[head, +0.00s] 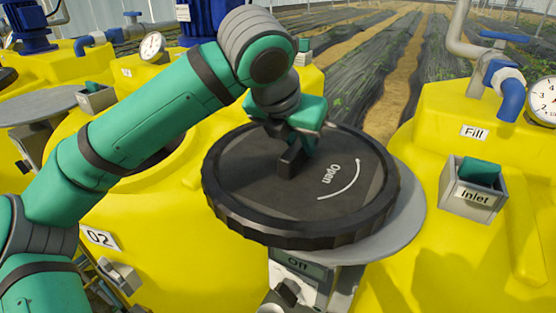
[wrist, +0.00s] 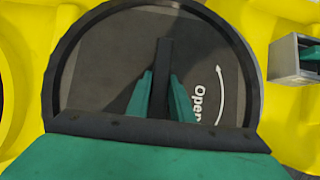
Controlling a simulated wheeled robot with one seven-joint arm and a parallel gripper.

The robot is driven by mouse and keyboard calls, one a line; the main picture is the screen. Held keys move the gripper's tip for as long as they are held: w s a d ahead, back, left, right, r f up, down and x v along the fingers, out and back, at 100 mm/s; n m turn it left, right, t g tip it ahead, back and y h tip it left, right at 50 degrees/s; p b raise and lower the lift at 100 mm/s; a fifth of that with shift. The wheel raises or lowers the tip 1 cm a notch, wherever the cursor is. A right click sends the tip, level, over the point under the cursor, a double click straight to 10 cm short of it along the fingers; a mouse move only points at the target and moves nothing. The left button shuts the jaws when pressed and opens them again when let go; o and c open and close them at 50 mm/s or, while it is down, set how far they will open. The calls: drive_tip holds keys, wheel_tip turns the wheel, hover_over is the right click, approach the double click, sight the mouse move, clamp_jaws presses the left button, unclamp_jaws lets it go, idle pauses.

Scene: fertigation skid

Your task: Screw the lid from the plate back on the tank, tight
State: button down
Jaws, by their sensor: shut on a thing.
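The round black lid (head: 335,215) has a ribbed edge, a raised bar across its top, and the word "Open" beside a white curved arrow. My gripper (head: 295,150) is shut on the bar, from above; in the wrist view the two green fingers (wrist: 163,100) sit either side of it. The lid is roughly level over the grey round plate (head: 408,215), whose right edge shows; I cannot tell whether they touch. The yellow tank marked 02 (head: 185,225) is to the left, its dark round opening (head: 160,158) partly hidden by my arm.
An "Off" switch box (head: 305,275) is below the plate. The right yellow tank (head: 430,140) carries a "Fill" label, an "Inlet" box (head: 473,190), a blue-grey pipe and a gauge (head: 543,100). Another gauge (head: 152,46) and a small grey box (head: 96,98) stand behind my arm.

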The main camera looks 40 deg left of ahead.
drive_tip(key=shift+f, duration=0.35)
drive_tip(key=shift+r, duration=2.65)
drive_tip(key=shift+w+a, duration=0.1)
